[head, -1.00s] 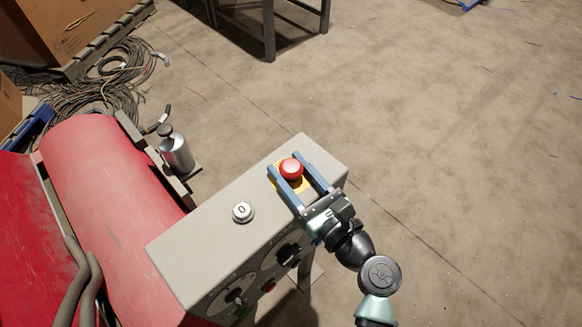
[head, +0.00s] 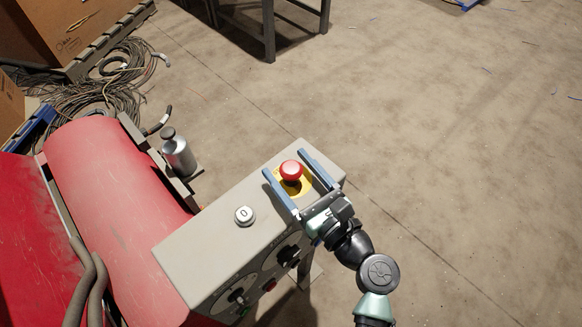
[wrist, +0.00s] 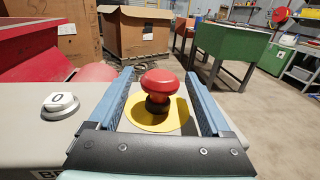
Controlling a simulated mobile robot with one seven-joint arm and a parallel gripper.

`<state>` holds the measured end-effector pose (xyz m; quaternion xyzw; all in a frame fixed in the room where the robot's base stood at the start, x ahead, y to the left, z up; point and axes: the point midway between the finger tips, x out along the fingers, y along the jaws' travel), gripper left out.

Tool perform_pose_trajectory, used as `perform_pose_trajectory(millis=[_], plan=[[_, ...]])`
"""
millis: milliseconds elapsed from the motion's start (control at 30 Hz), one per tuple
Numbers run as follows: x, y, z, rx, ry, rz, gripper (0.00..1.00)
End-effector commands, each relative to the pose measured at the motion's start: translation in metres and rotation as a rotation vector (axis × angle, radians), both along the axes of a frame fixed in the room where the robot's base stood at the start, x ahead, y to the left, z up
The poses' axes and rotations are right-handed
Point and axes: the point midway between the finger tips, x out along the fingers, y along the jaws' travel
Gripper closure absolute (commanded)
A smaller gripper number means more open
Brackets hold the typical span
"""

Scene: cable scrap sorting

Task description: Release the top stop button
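The red mushroom-shaped stop button (head: 291,171) stands on a yellow disc on top of the grey control box (head: 205,250). In the wrist view the red button (wrist: 160,83) stands up on a dark stem above the yellow disc (wrist: 175,118). My gripper (head: 285,165) is open, its two blue fingers on either side of the button with a gap on both sides. The fingers also flank it in the wrist view (wrist: 158,88). A white button marked 0 (head: 244,215) sits to the left on the same top face.
The red machine drum (head: 105,180) lies left of the box, with a metal canister (head: 178,152) beside it. Cables (head: 110,90) and cardboard boxes (head: 65,30) are at the back left. The floor on the right (head: 460,150) is clear.

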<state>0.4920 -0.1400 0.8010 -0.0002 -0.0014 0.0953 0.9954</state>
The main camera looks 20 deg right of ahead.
Motion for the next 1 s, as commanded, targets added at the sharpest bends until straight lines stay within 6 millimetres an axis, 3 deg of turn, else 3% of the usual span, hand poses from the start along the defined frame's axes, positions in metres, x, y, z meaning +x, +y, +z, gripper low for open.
perform_pose_trajectory(millis=[267, 700, 1000], plan=[[-0.01, -0.002, -0.001, 0.001, 0.003, -0.002, 0.18], [-0.099, -0.02, -0.001, 0.0, 0.004, -0.004, 0.18], [-0.127, -0.025, 0.0, -0.001, 0.0, -0.001, 0.18]])
